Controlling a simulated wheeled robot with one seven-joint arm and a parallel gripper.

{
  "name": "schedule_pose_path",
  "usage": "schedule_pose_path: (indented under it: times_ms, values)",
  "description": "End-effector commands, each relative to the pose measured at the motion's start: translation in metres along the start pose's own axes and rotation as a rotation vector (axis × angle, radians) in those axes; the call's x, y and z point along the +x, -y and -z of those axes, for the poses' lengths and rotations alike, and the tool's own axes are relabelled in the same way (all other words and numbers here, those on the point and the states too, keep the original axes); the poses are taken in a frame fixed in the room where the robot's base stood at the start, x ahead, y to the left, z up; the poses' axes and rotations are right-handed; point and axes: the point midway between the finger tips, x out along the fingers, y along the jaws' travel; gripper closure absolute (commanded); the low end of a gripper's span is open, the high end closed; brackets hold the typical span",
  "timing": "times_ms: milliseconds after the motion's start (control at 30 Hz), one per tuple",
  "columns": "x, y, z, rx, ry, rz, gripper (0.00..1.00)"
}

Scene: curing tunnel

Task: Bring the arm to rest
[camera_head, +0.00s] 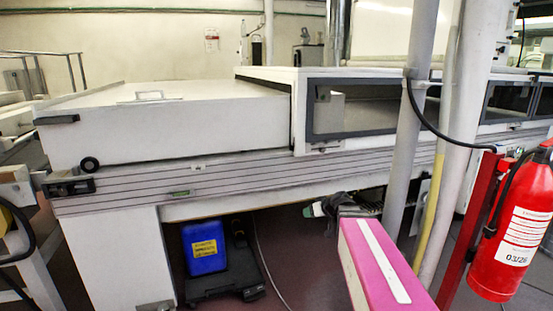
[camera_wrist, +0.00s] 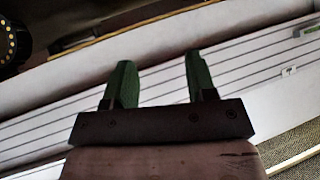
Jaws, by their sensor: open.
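My gripper (camera_wrist: 159,63) shows in the wrist view with two green fingers standing apart on a dark mount. The jaws are open and nothing shows between them. Behind the fingers is a pale panel with dark parallel lines, which crosses the view at a slant. I cannot tell the gap between the fingertips and this panel.
A long white tunnel machine (camera_head: 190,125) with a striped side (camera_head: 330,170) fills the middle. A blue container (camera_head: 205,247) is beneath it. A grey post (camera_head: 409,150) and a red fire extinguisher (camera_head: 515,225) stand at right.

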Motion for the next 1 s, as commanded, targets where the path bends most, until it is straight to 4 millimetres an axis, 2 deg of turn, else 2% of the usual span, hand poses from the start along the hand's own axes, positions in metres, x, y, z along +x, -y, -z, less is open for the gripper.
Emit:
schedule_pose_path:
  times_ms: [33, 200, 300, 400, 500, 600, 1000]
  values:
    - [0.003, 0.011, -0.03, 0.038, 0.097, 0.004, 0.48]
    - [-0.001, 0.031, -0.123, 0.197, 0.437, -0.072, 0.48]
    - [-0.012, 0.035, -0.168, 0.28, 0.607, -0.167, 0.48]
    - [-0.025, 0.037, -0.2, 0.342, 0.728, -0.27, 0.48]
    - [-0.035, 0.036, -0.219, 0.381, 0.801, -0.352, 0.48]
    - [-0.04, 0.036, -0.227, 0.401, 0.833, -0.397, 0.48]
    - [-0.041, 0.035, -0.228, 0.406, 0.839, -0.409, 0.48]
